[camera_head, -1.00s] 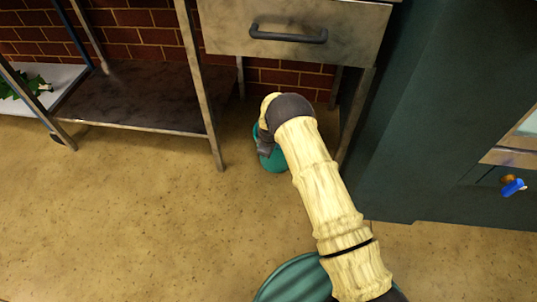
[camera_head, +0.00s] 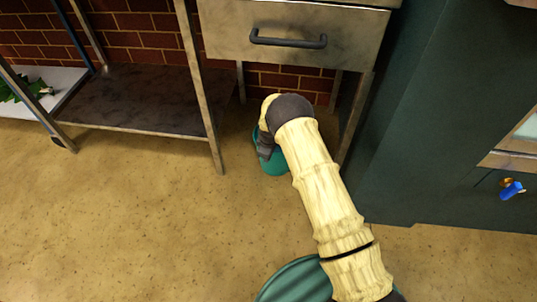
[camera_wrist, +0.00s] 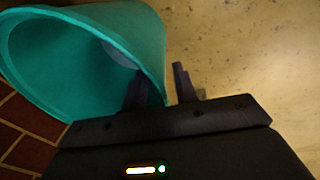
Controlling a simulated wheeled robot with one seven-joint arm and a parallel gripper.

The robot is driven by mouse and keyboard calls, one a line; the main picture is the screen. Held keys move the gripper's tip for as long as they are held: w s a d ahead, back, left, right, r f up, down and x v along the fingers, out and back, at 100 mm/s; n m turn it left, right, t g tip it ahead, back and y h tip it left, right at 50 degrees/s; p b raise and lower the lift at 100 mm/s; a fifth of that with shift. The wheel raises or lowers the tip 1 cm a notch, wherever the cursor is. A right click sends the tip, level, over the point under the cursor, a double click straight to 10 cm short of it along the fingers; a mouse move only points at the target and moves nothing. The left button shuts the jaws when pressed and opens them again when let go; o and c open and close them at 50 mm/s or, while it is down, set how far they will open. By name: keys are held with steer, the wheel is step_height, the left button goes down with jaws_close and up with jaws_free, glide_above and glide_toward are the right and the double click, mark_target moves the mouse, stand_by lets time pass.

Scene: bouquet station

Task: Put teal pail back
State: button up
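The teal pail (camera_head: 275,165) is on the floor under the drawer unit, mostly hidden behind my arm in the head view. In the wrist view the pail (camera_wrist: 150,35) fills the upper left, its open mouth turned to the left. My gripper (camera_wrist: 160,85) is at its rim, with the fingers apart. One finger overlaps the pail just inside the rim edge, and the other is outside over bare floor. The rim lies between them, with a visible gap to the outer finger. I cannot tell whether the inner finger touches the pail.
The drawer unit (camera_head: 290,32) stands above the pail on metal legs. A metal-framed shelf (camera_head: 140,105) is to the left, and a dark green cabinet (camera_head: 410,130) is close on the right. A brick wall (camera_head: 130,40) is behind. The floor (camera_head: 130,230) in front is clear.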

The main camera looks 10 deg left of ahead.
step_height(320, 180, up, 11)
steer(key=s+p, duration=0.2)
steer(key=p, duration=0.3)
steer(key=shift+d+f, duration=0.15)
steer(key=shift+d, duration=0.05)
